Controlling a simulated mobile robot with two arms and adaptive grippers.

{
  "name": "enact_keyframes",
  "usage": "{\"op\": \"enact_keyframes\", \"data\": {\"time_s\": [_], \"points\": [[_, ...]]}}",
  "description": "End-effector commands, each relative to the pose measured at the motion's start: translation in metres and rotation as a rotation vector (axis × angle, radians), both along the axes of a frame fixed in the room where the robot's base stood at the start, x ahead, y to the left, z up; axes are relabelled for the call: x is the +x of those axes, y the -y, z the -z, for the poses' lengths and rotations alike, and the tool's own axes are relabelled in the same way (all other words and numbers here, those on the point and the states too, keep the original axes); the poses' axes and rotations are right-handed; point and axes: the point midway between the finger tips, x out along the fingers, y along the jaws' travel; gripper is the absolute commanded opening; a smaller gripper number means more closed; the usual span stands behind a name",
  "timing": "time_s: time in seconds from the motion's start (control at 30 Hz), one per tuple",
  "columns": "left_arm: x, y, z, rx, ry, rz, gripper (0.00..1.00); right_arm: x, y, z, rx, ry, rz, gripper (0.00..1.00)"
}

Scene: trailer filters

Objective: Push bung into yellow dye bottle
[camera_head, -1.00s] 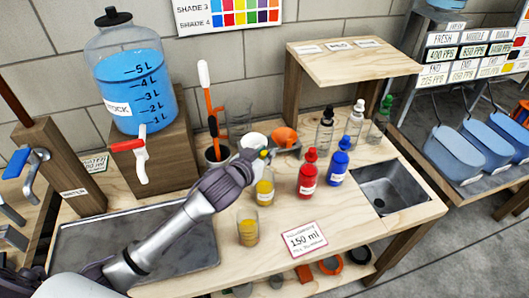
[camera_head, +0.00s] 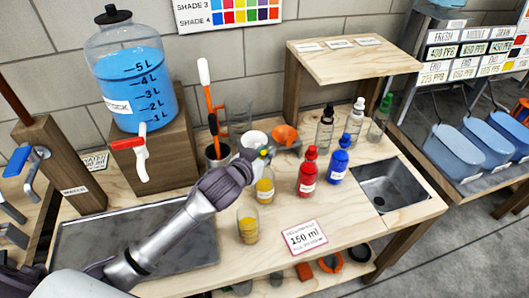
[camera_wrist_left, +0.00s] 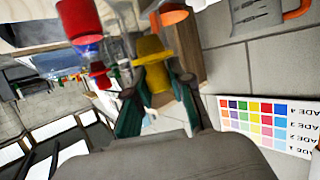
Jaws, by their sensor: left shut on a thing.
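The yellow dye bottle (camera_head: 265,190) stands upright on the wooden bench, with yellow dye inside. My left gripper (camera_head: 264,157) is right above it, at its mouth. In the left wrist view my left gripper (camera_wrist_left: 160,100) is shut on a yellow piece, the bung (camera_wrist_left: 156,77), between its teal fingertips. The fingers hide most of the contact in the head view, so I cannot tell how far the bung sits in the bottle neck. My right gripper is in neither view.
Red (camera_head: 308,175) and blue (camera_head: 338,163) bottles stand just right of the yellow one. A glass beaker with yellow liquid (camera_head: 248,225) stands in front. A sink (camera_head: 390,190) is at right.

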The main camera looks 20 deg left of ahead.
Motion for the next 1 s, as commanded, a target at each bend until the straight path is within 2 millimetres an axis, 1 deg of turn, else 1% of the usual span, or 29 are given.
{"op": "enact_keyframes", "data": {"time_s": [0.5, 0.83, 0.87, 1.0], "points": [[0.0002, 0.0009, 0.0005, -0.001, 0.001, 0.001, 0.01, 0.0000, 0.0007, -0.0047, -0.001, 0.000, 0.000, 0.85], [0.0003, 0.0007, 0.0013, -0.001, 0.001, 0.001, 0.01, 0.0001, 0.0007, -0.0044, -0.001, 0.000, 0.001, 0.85], [0.0003, 0.0006, 0.0013, -0.001, 0.001, 0.001, 0.25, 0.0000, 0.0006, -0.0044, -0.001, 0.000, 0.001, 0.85], [0.0002, 0.0005, 0.0013, -0.001, 0.001, 0.001, 0.48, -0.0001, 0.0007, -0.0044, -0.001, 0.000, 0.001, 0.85]]}}
